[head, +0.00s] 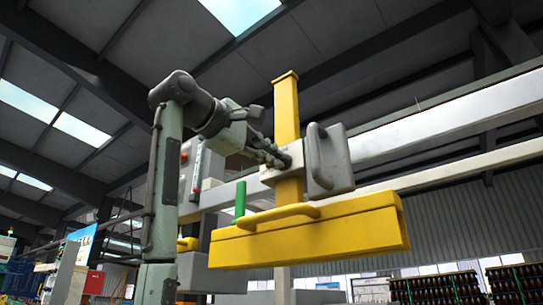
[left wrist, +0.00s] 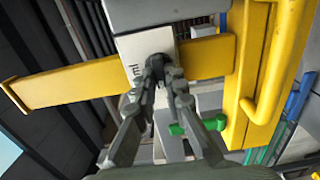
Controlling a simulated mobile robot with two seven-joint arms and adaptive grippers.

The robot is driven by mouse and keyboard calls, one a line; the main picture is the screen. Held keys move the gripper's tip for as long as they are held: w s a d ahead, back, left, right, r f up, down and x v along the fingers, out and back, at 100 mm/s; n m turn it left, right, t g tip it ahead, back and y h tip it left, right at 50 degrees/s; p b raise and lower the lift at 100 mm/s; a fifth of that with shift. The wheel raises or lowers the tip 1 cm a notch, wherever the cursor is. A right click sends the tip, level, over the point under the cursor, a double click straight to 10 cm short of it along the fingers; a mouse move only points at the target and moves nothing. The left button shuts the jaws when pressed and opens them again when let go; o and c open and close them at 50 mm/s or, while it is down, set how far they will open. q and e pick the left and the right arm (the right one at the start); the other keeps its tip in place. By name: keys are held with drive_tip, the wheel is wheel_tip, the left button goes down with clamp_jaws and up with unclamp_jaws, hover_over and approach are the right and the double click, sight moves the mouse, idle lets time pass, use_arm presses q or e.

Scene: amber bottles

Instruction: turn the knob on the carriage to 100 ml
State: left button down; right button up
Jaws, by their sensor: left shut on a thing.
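The carriage has a white plate (head: 268,177) on a yellow upright post (head: 286,110), with a grey box (head: 330,160) beside it. In the left wrist view the white plate (left wrist: 133,47) carries "ml" lettering; no pointer or other scale marks can be read. A dark knob (left wrist: 157,66) sits on the plate, partly hidden by my fingers. My left gripper (head: 279,158) reaches the plate from the left; in the left wrist view its fingers (left wrist: 163,77) are shut on the knob. The knob's setting cannot be read. My right gripper is not in view.
A long yellow beam (head: 330,235) with a handle hangs below the plate. Pale rails (head: 450,125) run to the right. Racks of dark bottles (head: 440,290) stand low at the right.

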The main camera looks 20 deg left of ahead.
use_arm(q)
drive_tip(key=c, duration=1.6)
unclamp_jaws()
drive_tip(key=shift+s, duration=0.1)
drive_tip(key=v, duration=1.1)
drive_tip(key=shift+s+a, duration=0.15)
drive_tip(key=shift+s, duration=0.25)
